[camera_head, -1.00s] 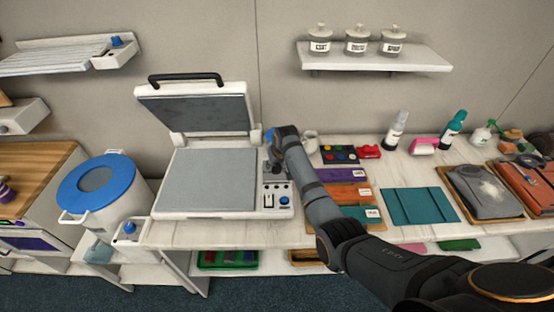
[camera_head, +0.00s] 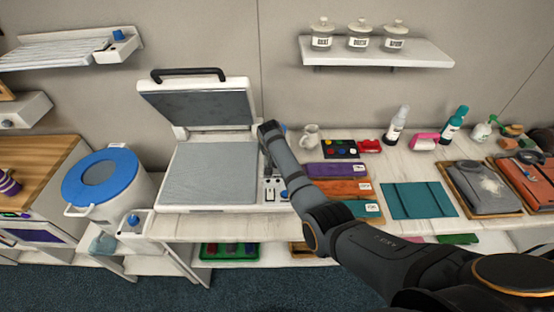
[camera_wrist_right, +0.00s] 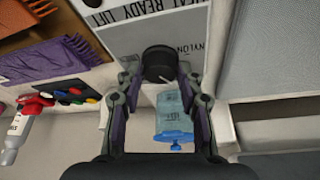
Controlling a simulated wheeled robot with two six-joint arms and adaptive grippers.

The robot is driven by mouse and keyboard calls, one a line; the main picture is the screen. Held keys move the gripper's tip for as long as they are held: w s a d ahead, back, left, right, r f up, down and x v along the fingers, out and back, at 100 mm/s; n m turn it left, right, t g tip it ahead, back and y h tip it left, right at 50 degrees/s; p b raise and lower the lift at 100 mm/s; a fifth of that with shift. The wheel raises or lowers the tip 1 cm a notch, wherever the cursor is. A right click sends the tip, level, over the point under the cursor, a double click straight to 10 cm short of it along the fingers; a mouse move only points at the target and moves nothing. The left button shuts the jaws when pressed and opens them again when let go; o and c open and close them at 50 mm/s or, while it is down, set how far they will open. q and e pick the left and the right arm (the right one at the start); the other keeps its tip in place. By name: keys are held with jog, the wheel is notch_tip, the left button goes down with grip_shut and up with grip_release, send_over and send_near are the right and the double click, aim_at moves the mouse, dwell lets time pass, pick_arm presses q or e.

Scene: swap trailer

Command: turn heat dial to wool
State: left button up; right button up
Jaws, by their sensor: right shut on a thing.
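In the head view the heat press (camera_head: 210,172) stands open on the bench. My right arm hides the dial and most of my fingers there. My left gripper is not in view.
A clear blue bottle (camera_wrist_right: 173,118) shows beyond the dial between my fingers. The raised press lid (camera_head: 200,108) is left of my wrist. A shelf with jars (camera_head: 376,51) hangs above.

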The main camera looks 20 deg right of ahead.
dwell(0.3)
jog(key=o, duration=1.2)
jog(key=shift+r, duration=0.1)
jog(key=v, duration=1.1)
jog(key=shift+s+r, duration=0.1)
jog(key=shift+r, duration=0.3)
jog(key=shift+s+f, duration=0.1)
